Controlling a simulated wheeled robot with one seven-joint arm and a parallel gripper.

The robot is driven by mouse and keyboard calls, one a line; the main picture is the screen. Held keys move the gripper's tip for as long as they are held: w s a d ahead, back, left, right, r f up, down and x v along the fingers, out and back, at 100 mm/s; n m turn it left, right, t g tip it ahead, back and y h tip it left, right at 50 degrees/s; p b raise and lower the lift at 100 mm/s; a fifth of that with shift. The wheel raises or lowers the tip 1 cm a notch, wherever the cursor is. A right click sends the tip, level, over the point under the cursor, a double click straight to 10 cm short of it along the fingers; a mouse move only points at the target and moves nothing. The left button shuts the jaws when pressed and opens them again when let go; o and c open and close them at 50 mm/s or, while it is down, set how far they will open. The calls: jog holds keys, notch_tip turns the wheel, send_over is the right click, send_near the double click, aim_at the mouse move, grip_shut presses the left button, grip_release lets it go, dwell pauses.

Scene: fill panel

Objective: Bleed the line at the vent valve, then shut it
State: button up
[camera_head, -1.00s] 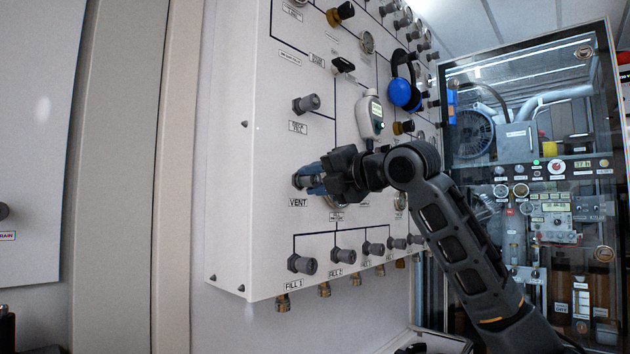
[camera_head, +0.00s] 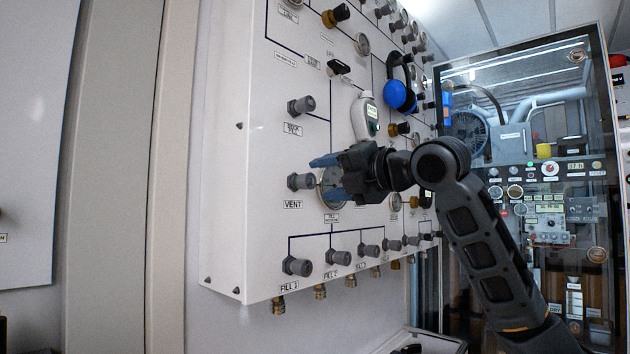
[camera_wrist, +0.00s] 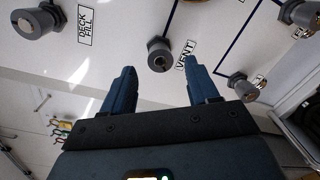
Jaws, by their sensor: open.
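The vent valve is a grey round knob (camera_head: 301,181) on the white panel, above its VENT label (camera_head: 293,204). In the wrist view the vent knob (camera_wrist: 159,55) sits ahead of and between the fingertips, with its label beside it. My gripper (camera_head: 324,175) is open and empty, its blue fingers pointing at the panel just right of the knob. In the wrist view my gripper (camera_wrist: 157,75) shows a gap between its fingers, and the knob looks clear of both. A round gauge (camera_head: 331,195) behind the gripper is partly hidden. The knob's turn position cannot be told.
Above the vent is another grey knob (camera_head: 301,105), labelled DECK FILL in the wrist view (camera_wrist: 36,22). A row of fill knobs (camera_head: 297,266) runs below. A white handheld meter (camera_head: 364,117) and blue earmuffs (camera_head: 401,95) hang on the panel. A glass-fronted cabinet (camera_head: 530,180) stands right.

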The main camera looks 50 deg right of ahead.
jog(key=shift+s, duration=1.3)
dwell(0.7)
jog(key=w+a+f+m+t, duration=0.1)
jog(key=a+f+m, duration=0.2)
jog(key=f+m, duration=0.3)
jog(key=a+f+m+t, duration=0.1)
jog(key=a+f+m, duration=0.2)
jog(key=f, duration=0.6)
jog(key=w+a+f+m, duration=0.1)
jog(key=a+f+m, duration=0.2)
jog(key=f+m, duration=0.3)
jog(key=s+a+f+m+g+h, duration=0.1)
jog(key=s+a+f+m, duration=0.35)
jog(key=f, duration=0.55)
jog(key=s+a+f+m+g+h, duration=0.1)
jog(key=s+a+f+m+h, duration=0.15)
jog(key=s+a+f, duration=0.55)
jog(key=s+a+f+m+g+y, duration=0.1)
jog(key=s+a+f+m, duration=0.15)
jog(key=s+f, duration=0.8)
jog(key=s+a+r+g+y, duration=0.2)
jog(key=s, duration=1.5)
notch_tip(320, 180, up, 15)
jog(key=p, duration=1.5)
jog(key=shift+d+r+p, duration=0.15)
jog(key=shift+p, duration=0.15)
